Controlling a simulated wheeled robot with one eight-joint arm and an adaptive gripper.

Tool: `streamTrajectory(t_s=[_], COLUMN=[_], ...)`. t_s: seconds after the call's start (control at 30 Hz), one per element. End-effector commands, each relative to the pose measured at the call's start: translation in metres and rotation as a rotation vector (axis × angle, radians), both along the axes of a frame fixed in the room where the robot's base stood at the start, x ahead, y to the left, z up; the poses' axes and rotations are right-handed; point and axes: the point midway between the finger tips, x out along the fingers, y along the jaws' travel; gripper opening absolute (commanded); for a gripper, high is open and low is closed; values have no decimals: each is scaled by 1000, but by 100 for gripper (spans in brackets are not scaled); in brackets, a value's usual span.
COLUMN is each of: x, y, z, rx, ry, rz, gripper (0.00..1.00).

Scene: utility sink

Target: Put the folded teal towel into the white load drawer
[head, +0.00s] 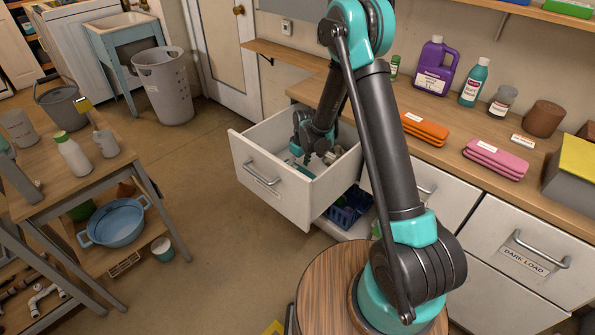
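A white-fronted drawer (268,185) stands pulled out from under the counter. A label shows by its handle, but I cannot read it. My gripper (312,170) reaches down into this open drawer from above. A small flat teal patch (298,171) shows inside the drawer, just beside and below my fingers. It may be the folded teal towel, mostly hidden by the drawer front and my gripper. I cannot tell whether my fingers hold it or are apart from it. No teal towel shows on the counter.
Folded orange towels (425,128) and pink towels (496,158) lie on the counter (455,150). Behind them stand a purple jug (437,68) and a teal bottle (473,83). A closed drawer labelled DARK LOAD (528,252) is at right. Floor left of the open drawer is clear.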

Motion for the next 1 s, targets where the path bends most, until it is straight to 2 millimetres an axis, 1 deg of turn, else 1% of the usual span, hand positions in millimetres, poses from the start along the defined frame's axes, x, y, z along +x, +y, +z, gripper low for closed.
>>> streamTrajectory(t_s=[0.3,0.5,0.6,0.7,0.87,0.93,1.0], x=[-6,-9,-10,-10,-10,-12,-15], y=[-7,-11,-12,-12,-13,-16,-24], z=[56,87,97,103,107,109,115], rx=[0,0,0,0,0,0,2], ry=[0,0,0,0,0,-1,-5], rz=[0,0,0,0,-1,-7,-29], gripper=[79,79,79,79,79,79,79])
